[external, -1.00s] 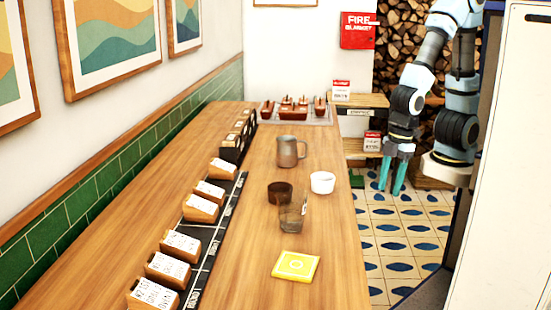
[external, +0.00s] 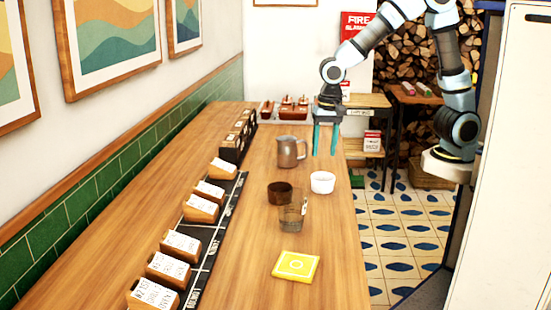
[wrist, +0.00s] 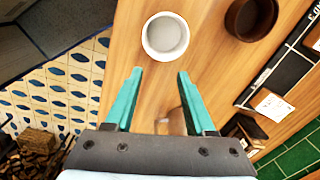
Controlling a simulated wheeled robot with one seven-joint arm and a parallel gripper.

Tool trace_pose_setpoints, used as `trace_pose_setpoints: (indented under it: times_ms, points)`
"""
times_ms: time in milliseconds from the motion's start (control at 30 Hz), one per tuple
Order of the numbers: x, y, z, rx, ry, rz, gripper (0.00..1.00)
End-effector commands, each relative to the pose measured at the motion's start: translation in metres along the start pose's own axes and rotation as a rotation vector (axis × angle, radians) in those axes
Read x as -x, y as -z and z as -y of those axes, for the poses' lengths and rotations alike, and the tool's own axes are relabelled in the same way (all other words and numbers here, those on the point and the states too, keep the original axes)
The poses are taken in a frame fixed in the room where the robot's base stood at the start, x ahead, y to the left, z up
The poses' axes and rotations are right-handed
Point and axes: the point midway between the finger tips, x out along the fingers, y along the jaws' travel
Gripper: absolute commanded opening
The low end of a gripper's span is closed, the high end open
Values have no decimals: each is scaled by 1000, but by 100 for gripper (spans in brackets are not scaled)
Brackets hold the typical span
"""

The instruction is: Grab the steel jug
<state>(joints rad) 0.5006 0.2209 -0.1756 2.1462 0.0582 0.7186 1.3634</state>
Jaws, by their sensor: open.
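The steel jug (external: 290,152) stands upright on the wooden counter, with its handle on the right side. My gripper (external: 325,147) is open and empty, pointing down, just right of the jug in the external view and apart from it. In the wrist view the two teal fingers of my gripper (wrist: 160,72) are spread. A brownish part of the jug (wrist: 174,122) shows low between them, mostly hidden by the gripper body and right finger.
A white bowl (external: 322,182), a dark brown bowl (external: 279,193) and a clear glass (external: 291,219) stand in front of the jug. A yellow cloth (external: 296,265) lies nearer. Label-topped wooden blocks (external: 201,208) line the left. A tray (external: 294,118) with copper pots sits behind.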

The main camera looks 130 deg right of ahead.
Motion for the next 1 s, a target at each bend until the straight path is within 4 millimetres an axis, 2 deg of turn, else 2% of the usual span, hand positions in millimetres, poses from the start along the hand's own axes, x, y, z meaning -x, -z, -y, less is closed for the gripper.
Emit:
trace_pose_setpoints:
  times_ms: [33,200,300,400,533,800,1000]
  points:
    - [5,26,7,-179,-6,-6,55]
    - [17,98,17,-742,-25,-23,55]
    - [22,128,18,-974,-31,-32,55]
    - [26,146,17,-1117,-34,-39,55]
    - [21,154,16,-1187,-39,-43,55]
    - [-18,155,14,-1188,-39,-42,55]
    - [-32,155,12,-1186,-38,-42,55]
